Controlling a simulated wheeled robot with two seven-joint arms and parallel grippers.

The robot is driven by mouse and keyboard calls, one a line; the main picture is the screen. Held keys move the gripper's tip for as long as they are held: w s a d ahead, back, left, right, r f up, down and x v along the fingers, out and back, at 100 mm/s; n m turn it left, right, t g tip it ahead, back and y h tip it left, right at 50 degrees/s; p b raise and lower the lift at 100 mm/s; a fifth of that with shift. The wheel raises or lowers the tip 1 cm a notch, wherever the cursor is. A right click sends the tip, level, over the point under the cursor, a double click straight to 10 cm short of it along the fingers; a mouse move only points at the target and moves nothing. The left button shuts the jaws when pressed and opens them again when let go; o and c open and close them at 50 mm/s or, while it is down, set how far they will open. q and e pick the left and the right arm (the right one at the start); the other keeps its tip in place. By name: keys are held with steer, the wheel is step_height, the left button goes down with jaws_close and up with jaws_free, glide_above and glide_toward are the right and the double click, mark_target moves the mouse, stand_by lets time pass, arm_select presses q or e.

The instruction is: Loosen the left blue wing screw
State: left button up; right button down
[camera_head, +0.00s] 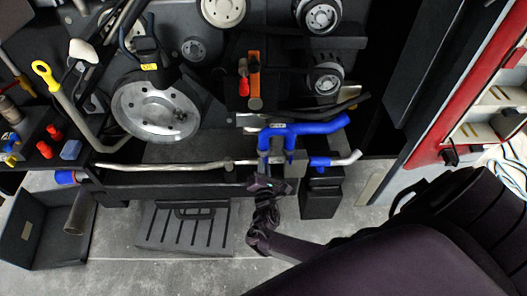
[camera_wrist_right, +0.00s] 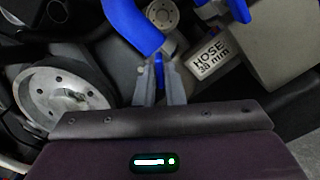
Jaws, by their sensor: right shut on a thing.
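A small blue piece (camera_wrist_right: 159,72), which looks like the left blue wing screw, sits between the fingers of my right gripper (camera_wrist_right: 160,85) in the wrist view. Only a narrow strip of it shows; the fingers hide the rest. In the head view my right gripper (camera_head: 264,163) is at the lower left end of the bent blue hose (camera_head: 305,128), close to the metal pipe. The screw cannot be made out there. In the wrist view the blue hose (camera_wrist_right: 131,24) passes just beyond the fingertips. My left gripper is not in view.
A grey block labelled "HOSE 38 mm" (camera_wrist_right: 212,55) is right of the fingers. A large metal pulley (camera_head: 156,106) lies to the left. A long metal pipe (camera_head: 170,166) runs along the front. A black open bin (camera_head: 28,250) stands at lower left.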

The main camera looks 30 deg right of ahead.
steer(key=shift+d+n+p, duration=0.15)
steer(key=shift+n+p, duration=0.45)
steer(key=shift+n, duration=3.1)
steer(key=c, duration=1.6)
jaws_free()
steer(key=shift+o, duration=0.2)
steer(key=shift+s, duration=0.1)
steer(key=p+v, duration=0.1)
steer(key=v, duration=0.6)
steer(key=shift+s, duration=0.35)
